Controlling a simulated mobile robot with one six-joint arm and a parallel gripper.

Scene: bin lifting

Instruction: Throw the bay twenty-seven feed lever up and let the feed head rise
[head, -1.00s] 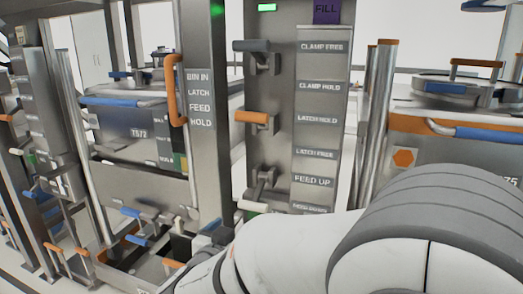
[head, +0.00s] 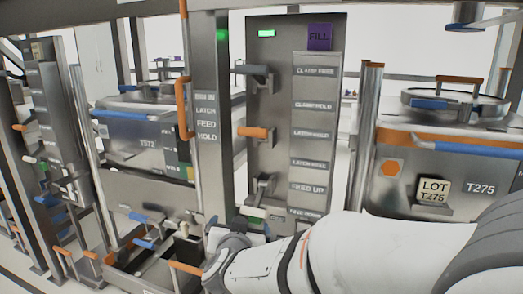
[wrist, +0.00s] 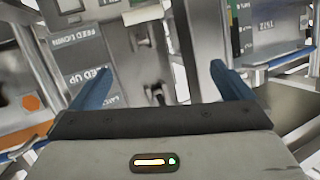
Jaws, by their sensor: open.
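The feed lever (head: 251,211) is the lowest lever on the grey upright panel in the head view. Its pale grip hangs low, near the FEED DOWN label and a green lamp. The pale grip also shows near the top of the wrist view (wrist: 144,14), where the labels appear upside down. My gripper shows in the wrist view (wrist: 160,69) with two blue fingers spread wide and nothing between them. The lever grip is beyond the fingertips, apart from them. In the head view, my arm's end is low in front of the panel, its fingers not clear. I cannot identify the feed head.
An orange-gripped lever (head: 254,132) and a dark-gripped lever (head: 252,70) stand above on the same panel. A post with an orange handle (head: 183,108) stands left of the panel. Bin T275 (head: 460,160) is at right, another bin (head: 145,135) at left.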

